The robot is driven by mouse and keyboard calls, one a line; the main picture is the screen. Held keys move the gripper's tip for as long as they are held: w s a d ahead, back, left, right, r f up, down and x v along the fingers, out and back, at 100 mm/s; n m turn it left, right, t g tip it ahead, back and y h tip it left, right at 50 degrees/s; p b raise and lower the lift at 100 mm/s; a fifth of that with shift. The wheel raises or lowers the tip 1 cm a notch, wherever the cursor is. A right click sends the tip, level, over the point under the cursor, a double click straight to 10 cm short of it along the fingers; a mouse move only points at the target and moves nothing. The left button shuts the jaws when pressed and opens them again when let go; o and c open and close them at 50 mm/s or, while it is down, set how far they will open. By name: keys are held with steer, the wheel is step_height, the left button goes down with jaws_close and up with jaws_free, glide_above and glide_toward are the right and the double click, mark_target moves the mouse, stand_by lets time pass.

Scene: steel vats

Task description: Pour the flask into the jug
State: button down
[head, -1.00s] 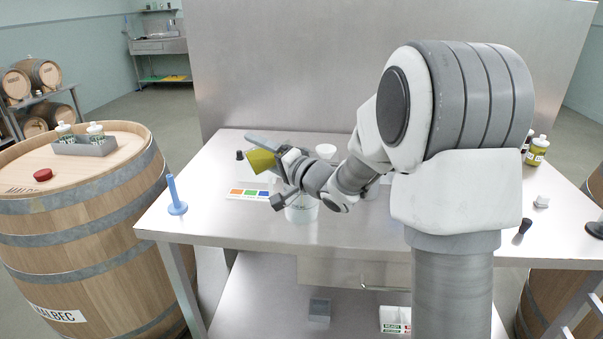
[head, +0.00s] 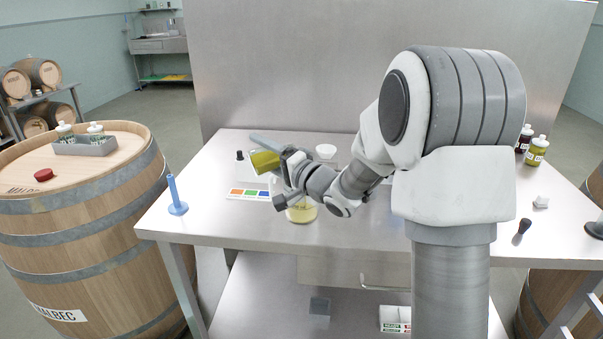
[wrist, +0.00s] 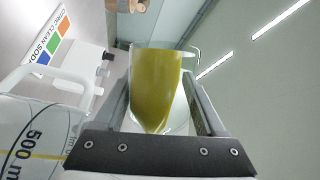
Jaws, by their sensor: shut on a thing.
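My gripper (head: 270,148) is shut on a flask (head: 265,161) of yellow-green liquid, held tipped over above the steel table. In the wrist view the flask (wrist: 155,85) sits between the two fingers, with liquid along its wall. The clear jug (head: 301,206) stands upright on the table, below and slightly right of the flask, with yellow liquid in its bottom. My wrist hides part of its top. No falling stream is clear to see.
A colour-patch card (head: 248,194) lies left of the jug, and a white bowl (head: 326,151) stands behind. A blue post (head: 175,195) is at the table's left edge. Bottles (head: 536,151) stand at the right. A barrel (head: 80,220) stands left of the table.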

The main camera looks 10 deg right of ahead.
steer(key=shift+d, duration=0.15)
steer(key=shift+w+d+r+m+t+p, duration=0.1)
steer(key=shift+r+m+t+p, duration=0.25)
steer(key=shift+m, duration=0.3)
steer(key=shift+s+d+r+m+t+p, duration=0.1)
steer(key=shift+r+m+t+p, duration=0.3)
steer(key=shift+m, duration=0.3)
steer(key=shift+w+r+m+t+p, duration=0.1)
steer(key=shift+r+m+t+p, duration=0.1)
steer(key=shift+m+p, duration=0.35)
stand_by(1.4)
steer(key=shift+d+f+m+t, duration=0.15)
steer(key=shift+m+t, duration=0.05)
steer(key=shift+m, duration=0.35)
steer(key=shift+d+f+m+t, duration=0.1)
steer(key=shift+f+m+t, duration=0.05)
steer(key=shift+m, duration=0.4)
steer(key=shift+r+m, duration=0.2)
steer(key=shift+m, duration=0.2)
stand_by(0.5)
